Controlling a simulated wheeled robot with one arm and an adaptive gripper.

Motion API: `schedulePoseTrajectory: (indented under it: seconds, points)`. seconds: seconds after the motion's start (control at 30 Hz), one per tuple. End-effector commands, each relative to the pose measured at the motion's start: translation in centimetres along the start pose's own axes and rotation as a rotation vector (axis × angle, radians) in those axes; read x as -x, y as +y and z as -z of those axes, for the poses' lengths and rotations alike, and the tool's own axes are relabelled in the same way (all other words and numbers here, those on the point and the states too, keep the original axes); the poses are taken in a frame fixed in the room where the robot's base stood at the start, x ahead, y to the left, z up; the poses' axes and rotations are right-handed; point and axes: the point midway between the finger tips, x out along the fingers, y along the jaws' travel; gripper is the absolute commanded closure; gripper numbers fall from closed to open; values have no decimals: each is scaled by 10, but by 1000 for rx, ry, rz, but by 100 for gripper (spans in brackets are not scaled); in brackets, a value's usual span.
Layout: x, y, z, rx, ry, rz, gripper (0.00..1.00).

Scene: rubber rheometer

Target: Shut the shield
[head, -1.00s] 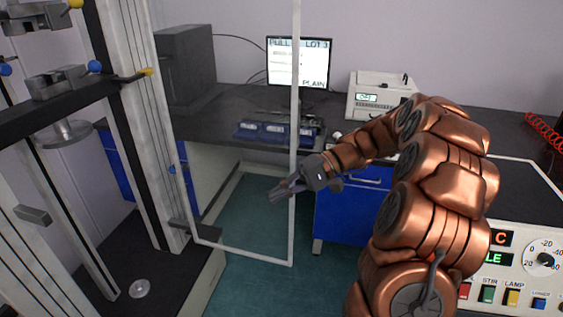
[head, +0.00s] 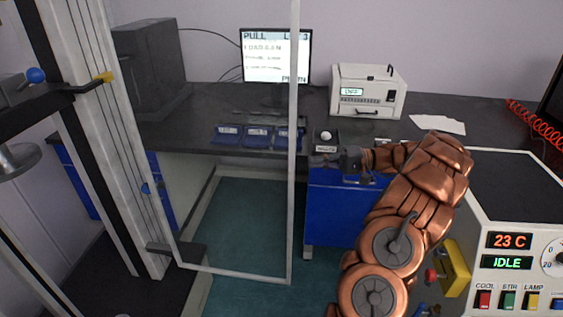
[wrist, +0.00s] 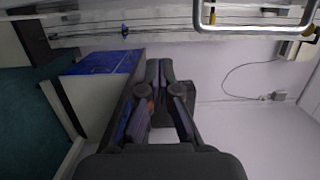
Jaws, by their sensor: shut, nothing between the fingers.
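The shield is a clear panel in a pale metal frame (head: 292,190). It stands swung out from the test machine's column on the left, with its free upright edge toward the middle of the head view. A pale bent bar at the top of the wrist view (wrist: 255,29) looks like part of its frame. My gripper (head: 318,160) is shut and empty, just right of the free edge in the head view. I cannot tell its depth gap to the shield. Its dark fingers (wrist: 160,70) are together in the wrist view.
The test machine's column (head: 100,130) stands at left. A blue cabinet (head: 335,215) lies below my gripper. A control panel (head: 515,250) is at right. Green floor is clear.

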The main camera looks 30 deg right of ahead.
Motion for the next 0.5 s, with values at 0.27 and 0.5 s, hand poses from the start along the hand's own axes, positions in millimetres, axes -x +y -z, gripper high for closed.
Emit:
schedulePoseTrajectory:
  seconds: [0.27, 0.5]
  points:
    - [-20, -4, 1, 9, -26, -3, 100]
    - [-29, -4, 1, 10, -27, -3, 100]
